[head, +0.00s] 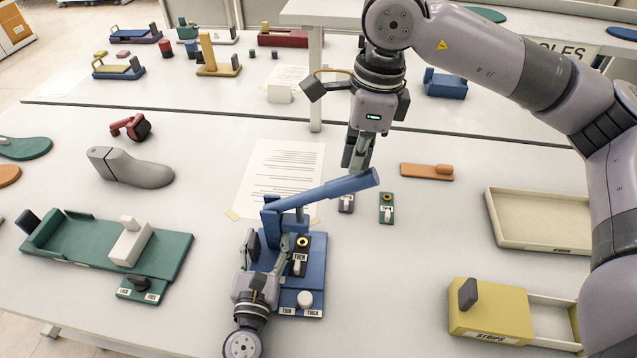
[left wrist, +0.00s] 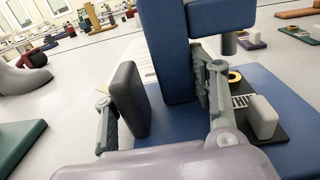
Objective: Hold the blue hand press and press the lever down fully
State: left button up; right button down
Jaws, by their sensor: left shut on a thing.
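The blue hand press (head: 314,262) stands on the table at front centre, its lever (head: 335,190) tilted up toward the right. My left gripper (head: 268,257) is shut on the press at its left side. In the left wrist view, the left gripper's fingers (left wrist: 160,105) stand either side of a dark grey pad (left wrist: 130,98) and the blue upright (left wrist: 165,50). My right gripper (head: 357,165) points down at the lever's raised end, its fingers close together and seemingly empty. I cannot tell whether it touches the lever.
A printed sheet (head: 282,170) lies behind the press. Small purple (head: 346,203) and green (head: 386,208) blocks sit to its right. A green fixture (head: 175,255) is at left, a yellow strips box (head: 490,308) at right. A grey shoe last (head: 130,169) lies at back left.

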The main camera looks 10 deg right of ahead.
jog(key=shift+f, duration=0.2)
jog(key=shift+d+f, duration=0.9)
jog(key=shift+f, duration=3.1)
jog(key=r, duration=0.3)
jog(key=a+r, duration=0.1)
jog(key=r, duration=0.6)
jog(key=shift+a+r, duration=0.15)
jog(key=shift+a, duration=0.2)
jog(key=shift+r, duration=0.1)
notch_tip(320, 180, up, 12)
jog(key=d, duration=0.1)
jog(key=shift+s, duration=0.2)
pick_arm(q)
jog(key=o, duration=1.4)
jog(key=shift+c, duration=0.2)
